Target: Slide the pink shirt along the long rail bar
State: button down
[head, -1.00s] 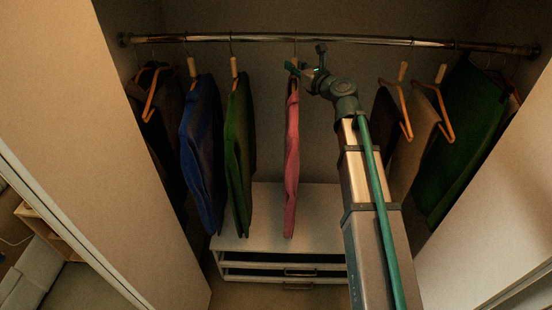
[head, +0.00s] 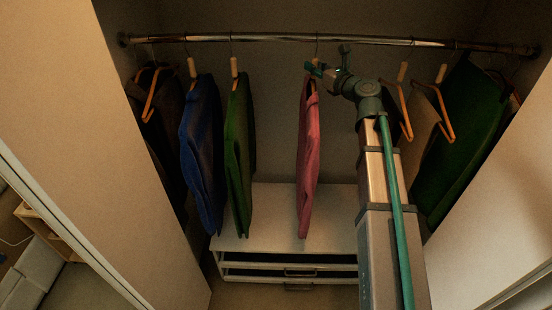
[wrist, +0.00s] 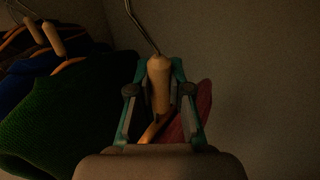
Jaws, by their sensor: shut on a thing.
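The pink shirt (head: 309,160) hangs upright from the long rail bar (head: 290,38) near the middle of the closet. My gripper (head: 314,70) is at the top of its hanger, just below the bar. In the wrist view my gripper (wrist: 160,90) is shut on the hanger's wooden neck (wrist: 158,82), with a finger on each side. The metal hook (wrist: 141,25) rises above the fingers. Part of the pink shirt (wrist: 190,120) shows behind the right finger; the rest of it is hidden there.
A green shirt (head: 239,155) and a blue shirt (head: 203,155) hang to the left, with dark clothes further left. A tan garment (head: 420,125) and a large green garment (head: 462,130) hang to the right, partly behind my arm. A white drawer unit (head: 275,215) stands below.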

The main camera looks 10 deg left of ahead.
jog(key=shift+d, duration=0.3)
jog(key=c, duration=1)
grip_release()
